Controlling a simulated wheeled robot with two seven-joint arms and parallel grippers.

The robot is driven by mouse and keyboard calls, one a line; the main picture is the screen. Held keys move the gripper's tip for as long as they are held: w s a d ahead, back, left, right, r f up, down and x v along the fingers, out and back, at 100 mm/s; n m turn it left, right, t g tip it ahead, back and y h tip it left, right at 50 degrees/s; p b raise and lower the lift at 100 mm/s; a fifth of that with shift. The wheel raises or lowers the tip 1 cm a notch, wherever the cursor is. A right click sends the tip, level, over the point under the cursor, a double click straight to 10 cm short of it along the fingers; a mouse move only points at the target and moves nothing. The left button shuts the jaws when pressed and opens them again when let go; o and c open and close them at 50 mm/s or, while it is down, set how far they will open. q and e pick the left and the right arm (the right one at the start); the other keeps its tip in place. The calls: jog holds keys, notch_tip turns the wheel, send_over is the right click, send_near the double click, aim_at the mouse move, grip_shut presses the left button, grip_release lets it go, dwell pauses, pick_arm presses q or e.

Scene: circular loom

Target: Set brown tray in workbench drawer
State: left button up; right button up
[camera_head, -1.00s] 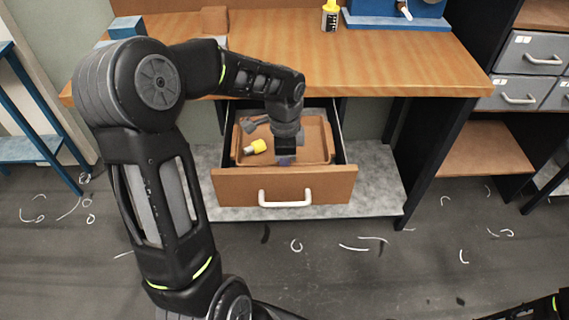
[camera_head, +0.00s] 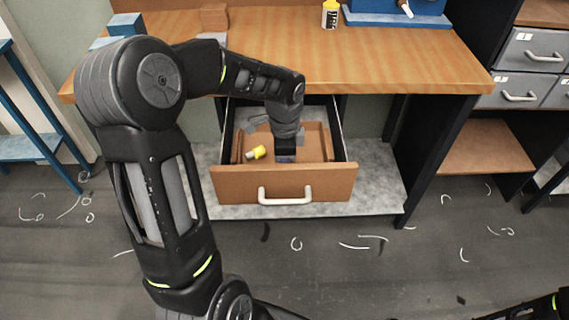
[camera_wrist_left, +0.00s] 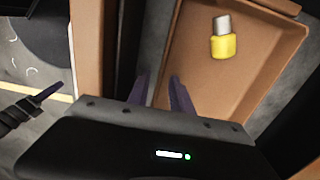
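The brown tray (camera_head: 315,140) lies inside the pulled-out workbench drawer (camera_head: 235,186), below the drawer's front edge. It also shows in the left wrist view (camera_wrist_left: 205,75). A yellow and grey piece (camera_head: 256,152) lies in the tray. My left gripper (camera_head: 285,158) reaches down into the drawer near its front. In the left wrist view its two purple fingers (camera_wrist_left: 159,92) stand apart, with the tray's near wall between them and a gap visible. My arm hides part of the tray. What looks like my right gripper (camera_wrist_left: 48,92) shows partly at the left wrist view's edge.
The wooden workbench top (camera_head: 380,65) overhangs the drawer, with a yellow bottle (camera_head: 330,14) at its back. A white handle (camera_head: 285,195) is on the drawer front. A grey shelf (camera_head: 375,185) lies underneath. White curled scraps are scattered on the floor.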

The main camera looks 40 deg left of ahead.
pick_arm(q)
jog(key=shift+r, duration=0.15)
notch_tip(320, 180, up, 13)
jog(key=p, duration=0.1)
dwell(0.5)
dwell(0.5)
